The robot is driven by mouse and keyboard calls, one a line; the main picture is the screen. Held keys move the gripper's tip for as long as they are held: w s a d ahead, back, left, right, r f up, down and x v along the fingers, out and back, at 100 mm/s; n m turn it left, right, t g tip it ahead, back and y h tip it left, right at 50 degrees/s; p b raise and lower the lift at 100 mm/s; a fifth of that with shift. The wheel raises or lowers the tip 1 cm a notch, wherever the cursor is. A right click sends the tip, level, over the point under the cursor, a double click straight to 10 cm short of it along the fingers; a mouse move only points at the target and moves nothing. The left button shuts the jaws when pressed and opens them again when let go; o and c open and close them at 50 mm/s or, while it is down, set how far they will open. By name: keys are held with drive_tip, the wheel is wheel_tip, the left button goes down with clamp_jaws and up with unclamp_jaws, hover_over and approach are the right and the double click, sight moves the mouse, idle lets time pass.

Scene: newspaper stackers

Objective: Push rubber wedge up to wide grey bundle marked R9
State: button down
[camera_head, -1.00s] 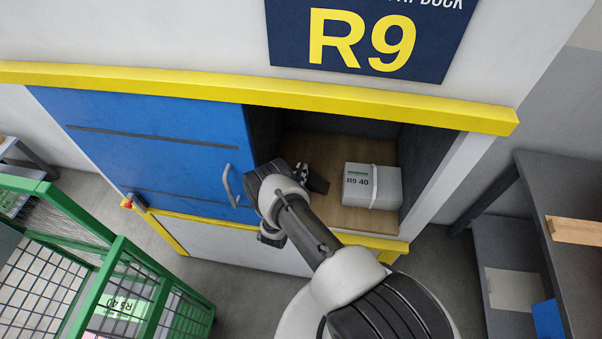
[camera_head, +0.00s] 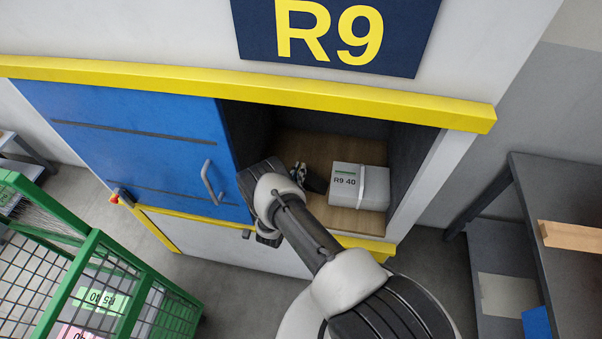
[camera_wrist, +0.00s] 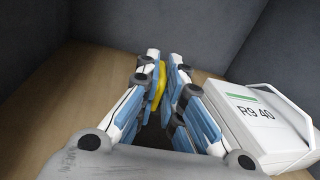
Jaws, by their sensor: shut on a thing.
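The wide grey bundle (camera_head: 345,201), labelled "R9 40" and bound with a pale strap, lies on the wooden floor of the open bay under the R9 sign. It also shows at right in the wrist view (camera_wrist: 285,140). My gripper (camera_wrist: 163,62) is inside the bay, left of the bundle, shut on the rubber wedge. The wedge (camera_head: 317,184) is dark in the head view; a yellow part of it (camera_wrist: 158,88) shows between my fingers in the wrist view. The wedge's right end appears at the bundle's left side; whether they touch I cannot tell.
A blue sliding door (camera_head: 140,140) covers the left part of the bay. Dark bay walls stand behind and right of the bundle. A yellow rail (camera_head: 250,92) runs above. A green mesh cart (camera_head: 90,260) stands at lower left, a grey shelf (camera_head: 520,200) at right.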

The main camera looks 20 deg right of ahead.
drive_tip(key=shift+s+d+f, duration=0.1)
drive_tip(key=shift+s+d, duration=0.05)
drive_tip(key=c, duration=1.7)
unclamp_jaws()
drive_tip(key=shift+o, duration=0.2)
drive_tip(key=v, duration=1.2)
